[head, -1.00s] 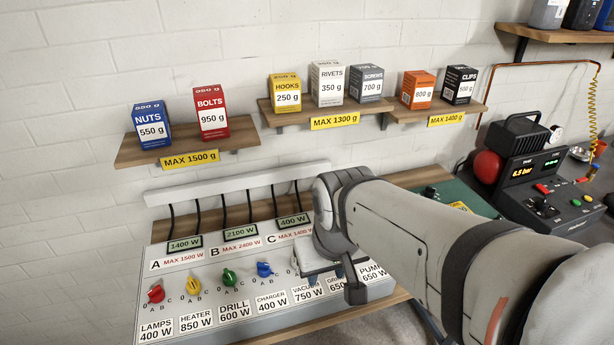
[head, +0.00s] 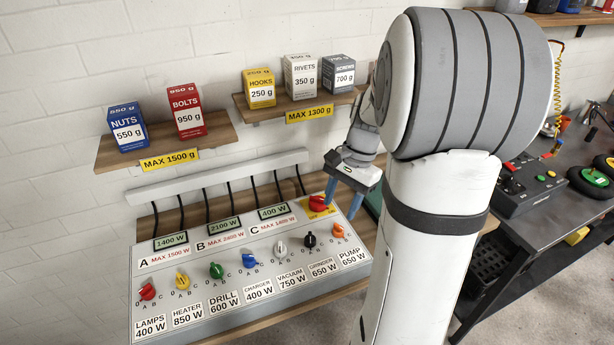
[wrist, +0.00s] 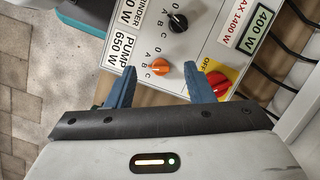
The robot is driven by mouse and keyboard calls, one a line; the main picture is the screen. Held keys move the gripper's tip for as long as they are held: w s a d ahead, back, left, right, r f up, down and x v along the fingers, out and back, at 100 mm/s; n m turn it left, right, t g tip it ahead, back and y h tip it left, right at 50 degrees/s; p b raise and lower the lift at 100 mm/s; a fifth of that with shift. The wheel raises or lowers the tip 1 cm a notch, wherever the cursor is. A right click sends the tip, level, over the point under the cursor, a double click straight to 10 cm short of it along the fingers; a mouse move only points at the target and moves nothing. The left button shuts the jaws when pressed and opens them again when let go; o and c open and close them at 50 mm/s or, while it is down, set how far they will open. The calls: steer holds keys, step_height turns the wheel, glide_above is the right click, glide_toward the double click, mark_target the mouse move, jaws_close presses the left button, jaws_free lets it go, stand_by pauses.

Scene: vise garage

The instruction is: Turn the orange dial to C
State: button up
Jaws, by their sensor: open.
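The orange dial (head: 338,230) is at the right end of the dial row on the grey panel, above the PUMP 650 W label (head: 352,257). In the wrist view the orange dial (wrist: 159,67) shows between my two blue fingertips, with letters A, B and C on its left side. I cannot tell which letter it points to. My gripper (head: 342,201) is open and empty. It hangs over the panel's upper right corner, above and behind the dial. The fingers appear apart from it.
A red knob on a yellow plate (head: 317,204) sits close to my fingers. A black dial (head: 310,239) is left of the orange one, with several other dials further left. Shelves with boxes (head: 187,109) hang above. The C display (head: 274,212) reads 400 W.

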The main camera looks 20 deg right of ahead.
mark_target(340, 228)
steer(key=w+d+f+m+y, duration=0.1)
steer(key=w+d+f+m, duration=0.1)
steer(key=d+m, duration=0.15)
steer(key=shift+n, duration=0.25)
steer(key=x, duration=0.4)
steer(key=p+x, duration=0.1)
steer(key=x, duration=0.2)
steer(key=shift+s+d+f, duration=0.1)
steer(key=shift+s, duration=0.15)
steer(key=c, duration=0.9)
steer(key=shift+a, duration=0.2)
steer(key=shift+c, duration=0.4)
steer(key=shift+d, duration=0.15)
